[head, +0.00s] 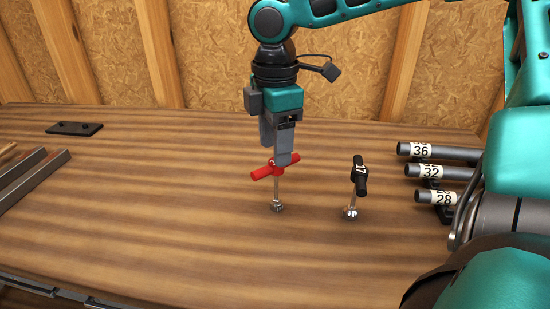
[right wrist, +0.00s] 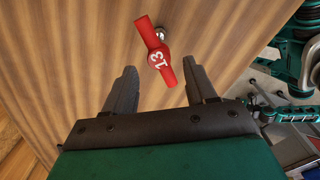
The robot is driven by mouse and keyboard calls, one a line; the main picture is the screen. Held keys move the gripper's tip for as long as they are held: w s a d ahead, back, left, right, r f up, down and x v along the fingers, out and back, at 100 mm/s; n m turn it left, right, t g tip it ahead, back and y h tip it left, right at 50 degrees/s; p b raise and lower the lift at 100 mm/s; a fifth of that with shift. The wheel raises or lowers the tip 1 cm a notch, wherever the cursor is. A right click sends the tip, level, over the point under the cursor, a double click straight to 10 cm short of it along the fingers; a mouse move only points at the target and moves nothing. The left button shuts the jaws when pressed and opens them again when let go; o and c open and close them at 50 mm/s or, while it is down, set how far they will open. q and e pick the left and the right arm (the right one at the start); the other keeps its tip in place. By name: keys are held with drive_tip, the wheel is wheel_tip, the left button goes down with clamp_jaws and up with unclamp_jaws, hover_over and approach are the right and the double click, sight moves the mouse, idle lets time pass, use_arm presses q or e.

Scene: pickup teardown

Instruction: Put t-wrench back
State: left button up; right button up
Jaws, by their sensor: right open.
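A red T-wrench (head: 262,173) marked 13 stands upright on the wooden table, with its shiny socket end down on the tabletop. Its red crossbar (right wrist: 152,35) also shows in the right wrist view, just ahead of the fingertips and roughly between them. My right gripper (head: 284,160) is open and points down at the crossbar from above; its fingers (right wrist: 161,72) lie on either side, and I see no grip on the wrench. A black T-wrench (head: 359,176) marked 17 stands upright to the right of the red one. My left gripper is not in view.
Grey tubes (head: 450,152) labelled 36, 32 and 28 lie in a rack at the right. A flat black plate (head: 74,128) lies at the back left. Metal bars (head: 35,174) lie at the left edge. The table (head: 170,220) is clear between them.

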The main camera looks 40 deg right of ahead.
wheel_tip(320, 180, up, 5)
drive_tip(key=shift+r+p, duration=0.2)
drive_tip(key=shift+p, duration=0.25)
idle(0.4)
